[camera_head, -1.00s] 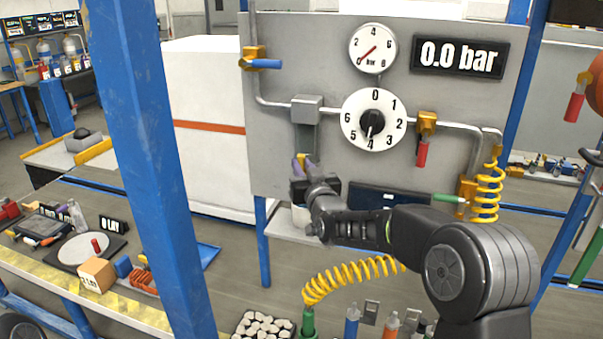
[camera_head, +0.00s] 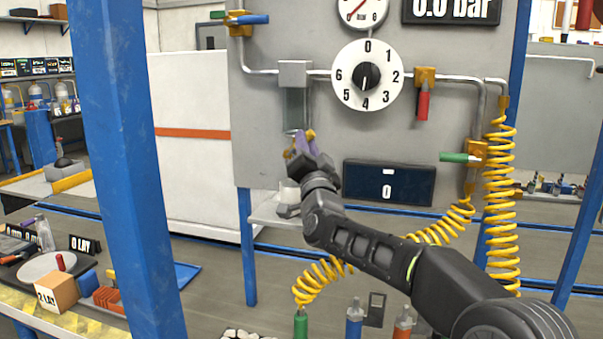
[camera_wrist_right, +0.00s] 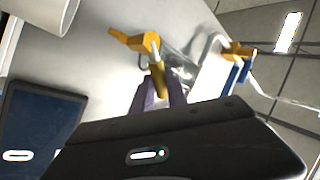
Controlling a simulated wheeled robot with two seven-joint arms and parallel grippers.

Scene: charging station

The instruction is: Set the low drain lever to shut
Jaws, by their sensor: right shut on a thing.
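The low drain valve (camera_head: 310,134) is a small yellow fitting under the clear bowl (camera_head: 296,108) on the grey panel. Its stubby yellow-brown lever (camera_wrist_right: 157,82) shows in the right wrist view, between two purple fingers. My right gripper (camera_head: 303,145) reaches up from below right and is shut on this lever. In the wrist view the right gripper (camera_wrist_right: 160,92) has one finger on each side of it. The fingers and wrist hide part of the valve in the head view. My left gripper is not in view.
The panel holds a selector dial (camera_head: 367,75), a red lever (camera_head: 423,106), a green lever (camera_head: 459,157), a blue lever (camera_head: 252,20) and a dark display (camera_head: 389,183). A coiled yellow hose (camera_head: 499,200) hangs at the right. A blue post (camera_head: 122,170) stands at the left.

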